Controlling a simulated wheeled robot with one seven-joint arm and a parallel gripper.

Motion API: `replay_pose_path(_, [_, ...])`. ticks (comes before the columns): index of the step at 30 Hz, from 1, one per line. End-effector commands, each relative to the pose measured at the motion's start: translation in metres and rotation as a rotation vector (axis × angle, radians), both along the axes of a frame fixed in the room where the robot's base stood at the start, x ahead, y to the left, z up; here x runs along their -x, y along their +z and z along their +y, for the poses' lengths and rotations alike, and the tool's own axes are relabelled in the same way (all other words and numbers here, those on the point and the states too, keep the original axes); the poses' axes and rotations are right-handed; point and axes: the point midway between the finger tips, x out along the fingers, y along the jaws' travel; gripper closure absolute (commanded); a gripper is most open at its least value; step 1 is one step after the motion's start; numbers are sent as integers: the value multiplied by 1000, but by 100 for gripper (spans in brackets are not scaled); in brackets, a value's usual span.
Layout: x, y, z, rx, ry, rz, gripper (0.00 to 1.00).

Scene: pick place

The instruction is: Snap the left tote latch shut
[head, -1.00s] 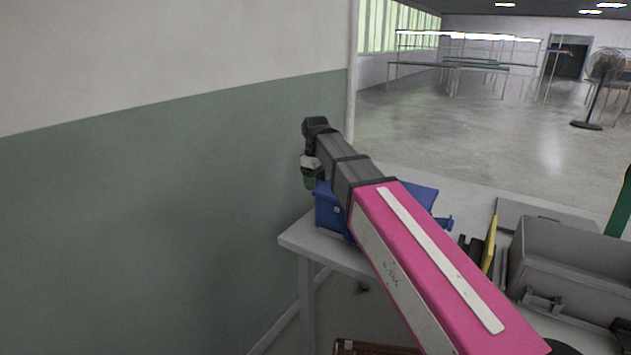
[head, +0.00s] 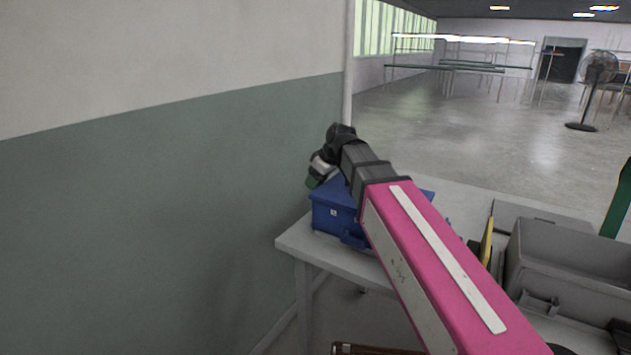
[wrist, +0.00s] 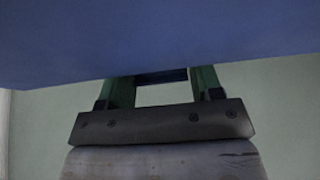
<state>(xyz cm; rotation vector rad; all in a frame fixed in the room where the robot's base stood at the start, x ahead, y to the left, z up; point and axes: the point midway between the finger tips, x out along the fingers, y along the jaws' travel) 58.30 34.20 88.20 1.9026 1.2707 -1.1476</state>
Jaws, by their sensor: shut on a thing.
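The blue tote (head: 335,216) stands at the left end of the grey table, partly hidden behind my arm. Its lid looks shut or nearly so, but my arm covers much of it. A blue tab (head: 353,240) sticks out low on its near side. My gripper (head: 314,182) is at the tote's far left upper edge, tilted down and to the left. In the wrist view, the tote's blue surface (wrist: 160,40) fills the top. My green fingers (wrist: 163,80) reach up behind its edge, with a dark blue piece, seemingly the left latch, between them.
The grey table (head: 300,246) ends just left of the tote, with a green and white wall (head: 170,220) beyond. A large grey bin (head: 565,260) and a yellow item (head: 487,242) stand to the right. Open floor lies behind the table.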

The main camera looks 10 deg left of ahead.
Motion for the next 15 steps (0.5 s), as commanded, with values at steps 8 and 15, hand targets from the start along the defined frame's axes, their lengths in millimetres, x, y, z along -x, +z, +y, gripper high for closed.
replay_pose_path(8, [1, 1, -2, -31, 0, -12, 64])
replay_pose_path(15, [1, 1, -2, -30, 0, -13, 64])
